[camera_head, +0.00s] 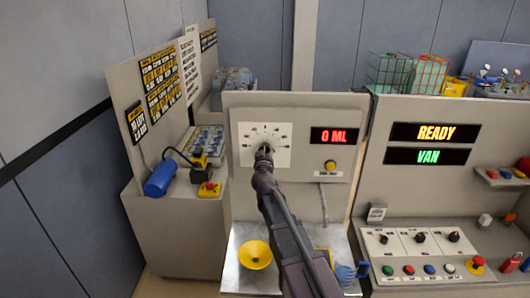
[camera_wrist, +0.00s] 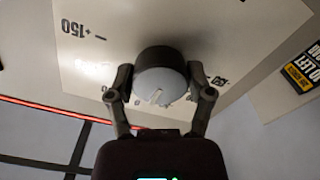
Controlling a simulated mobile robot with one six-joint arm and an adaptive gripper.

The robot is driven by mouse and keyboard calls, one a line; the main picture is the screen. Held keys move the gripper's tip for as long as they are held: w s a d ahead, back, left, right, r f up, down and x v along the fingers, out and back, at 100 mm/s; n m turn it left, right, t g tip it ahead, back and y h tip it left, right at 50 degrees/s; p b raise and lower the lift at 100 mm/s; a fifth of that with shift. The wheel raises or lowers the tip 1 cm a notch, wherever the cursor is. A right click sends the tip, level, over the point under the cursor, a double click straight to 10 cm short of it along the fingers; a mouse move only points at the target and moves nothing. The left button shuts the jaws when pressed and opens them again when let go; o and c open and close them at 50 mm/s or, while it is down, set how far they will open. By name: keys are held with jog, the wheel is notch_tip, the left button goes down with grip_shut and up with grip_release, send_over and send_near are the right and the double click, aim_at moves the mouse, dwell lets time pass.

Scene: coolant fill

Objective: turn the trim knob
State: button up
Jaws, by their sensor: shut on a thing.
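The trim knob (camera_wrist: 158,78) is a dark round knob with a pale grey face and a small pointer mark. It stands on a white dial plate (camera_head: 284,133) with printed scale marks, on the front of the middle cabinet. In the wrist view, the two fingers of my gripper (camera_wrist: 160,92) are on either side of the knob and shut on it. In the head view, my gripper (camera_head: 264,150) reaches the middle of the dial and hides most of the knob. A red display (camera_head: 334,136) beside the dial reads 0 ML.
A yellow button (camera_head: 330,166) sits below the display. A yellow funnel (camera_head: 255,255) is on the shelf below. At right is a console with READY (camera_head: 436,132) and VAN signs, switches and buttons. At left are a blue cylinder (camera_head: 160,179) and a red button on yellow (camera_head: 210,187).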

jog(key=shift+n, duration=0.4)
jog(key=shift+w+n, duration=0.1)
jog(key=shift+n, duration=2.4)
jog(key=o, duration=1.1)
jog(key=shift+d, duration=0.1)
jog(key=s, duration=0.4)
jog(key=s+a, duration=0.1)
jog(key=s, duration=0.7)
jog(key=shift+a, duration=0.2)
